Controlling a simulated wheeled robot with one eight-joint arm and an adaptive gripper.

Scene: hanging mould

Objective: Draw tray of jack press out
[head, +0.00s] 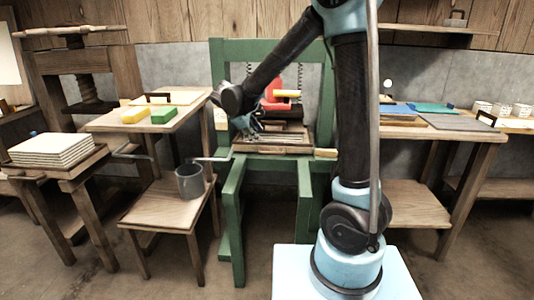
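The jack press is a green frame (229,75) standing in the middle, with a red jack (272,92) and hanging springs inside it. Its tray (270,148) looks like a flat brown wooden board at the level of the green side rails, below the jack. Dark plates or boards lie stacked above it. My gripper (250,128) reaches down over the left part of the tray, in front of the jack. Its fingers are small and dark here, so their opening and any contact with the tray cannot be told. My arm hides part of the press's right side.
Two green rails (233,200) stick out toward me below the tray. A table (188,112) with yellow and green blocks is left; another worktable (455,134) is right.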

